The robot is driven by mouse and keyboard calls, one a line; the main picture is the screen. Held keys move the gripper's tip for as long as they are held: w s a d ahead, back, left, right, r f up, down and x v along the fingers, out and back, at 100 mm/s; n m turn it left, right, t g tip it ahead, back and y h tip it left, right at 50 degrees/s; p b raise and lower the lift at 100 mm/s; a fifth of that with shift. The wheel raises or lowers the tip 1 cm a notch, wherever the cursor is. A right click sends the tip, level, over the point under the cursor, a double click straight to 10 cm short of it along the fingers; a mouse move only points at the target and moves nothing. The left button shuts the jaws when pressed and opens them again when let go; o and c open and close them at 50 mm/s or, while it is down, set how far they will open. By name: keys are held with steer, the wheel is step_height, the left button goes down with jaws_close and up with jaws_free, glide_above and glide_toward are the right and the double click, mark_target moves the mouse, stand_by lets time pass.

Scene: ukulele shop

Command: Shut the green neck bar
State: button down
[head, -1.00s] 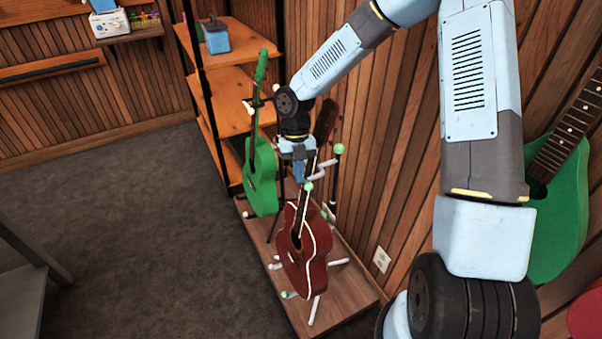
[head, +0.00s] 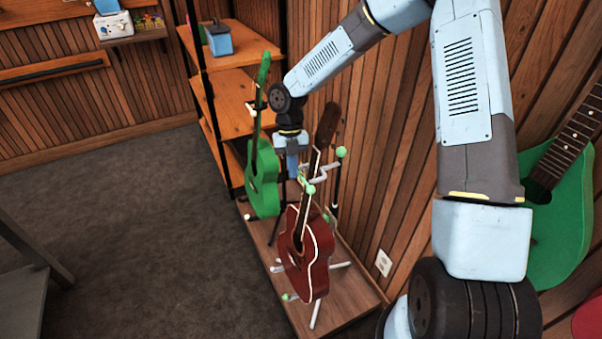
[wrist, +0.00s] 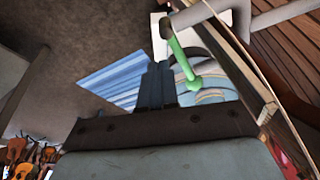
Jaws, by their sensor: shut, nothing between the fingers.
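The dark red ukulele (head: 306,252) stands upright in a floor stand, its neck between two grey yoke arms with green ball tips. The green neck bar (head: 305,183) shows as a short piece near the front tip, left of the neck. My gripper (head: 292,176) points down, left of the neck and behind the front tip. In the wrist view my gripper (wrist: 157,84) is shut and empty. I cannot tell whether it touches the bar.
A green ukulele (head: 263,180) stands close on the left, and shelves (head: 222,83) rise behind it. The wood-panelled wall (head: 385,150) is close on the right. Open carpet (head: 110,220) lies left of the wooden platform (head: 350,296).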

steer(key=w+a+r, duration=0.1)
steer(key=a+r, duration=0.2)
steer(key=r, duration=0.5)
steer(key=s+d+r+m+t+h, duration=0.1)
steer(key=s+d+r+m+t, duration=0.15)
steer(key=d+r+m, duration=0.65)
steer(key=s+d+r+m+t, duration=0.2)
steer(key=s+d+r+m, duration=0.3)
steer(key=m, duration=0.4)
steer(key=s+d+r+m+t+y, duration=0.1)
steer(key=s+d+r+m, duration=0.4)
steer(key=s+m, duration=0.5)
steer(key=s+d+r+m+t, duration=0.3)
steer(key=s+d+r+m, duration=0.2)
steer(key=s+d+m, duration=0.2)
steer(key=d+m, duration=0.1)
steer(key=m, duration=0.1)
steer(key=shift+s+m, duration=0.2)
steer(key=shift+m, duration=0.1)
steer(key=shift+t, duration=0.25)
